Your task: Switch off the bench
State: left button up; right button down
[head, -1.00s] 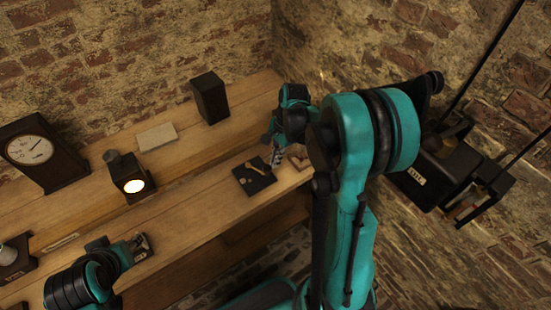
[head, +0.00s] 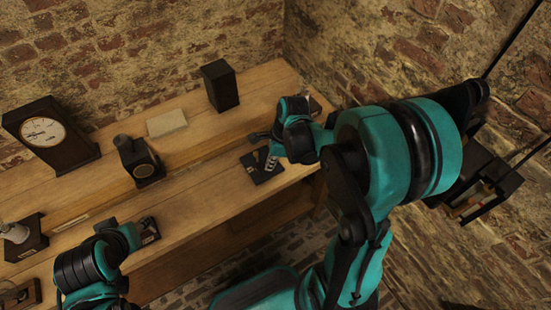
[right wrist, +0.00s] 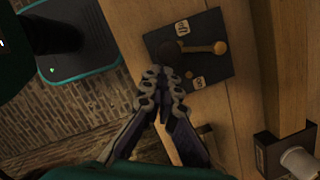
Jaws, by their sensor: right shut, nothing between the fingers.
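The switch is a black square plate (head: 259,176) on the bench's front ledge, with a brass-coloured lever and two small pale labels. In the right wrist view the plate (right wrist: 215,70) shows the lever (right wrist: 205,48) lying across it, with a dark knob at its left end. My right gripper (right wrist: 163,84) is shut and empty, its tips at the plate's near edge; it also shows in the head view (head: 270,165). The lamp (head: 144,170) is dark. The dial gauge (head: 43,132) has its needle toward the left. My left gripper (head: 148,232) is low over the front ledge, its fingers unclear.
A dark stand with a pale top (head: 18,233) is at far left. A black wall shelf (head: 490,190) hangs at right.

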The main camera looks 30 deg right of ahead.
jog(key=shift+a, duration=0.8)
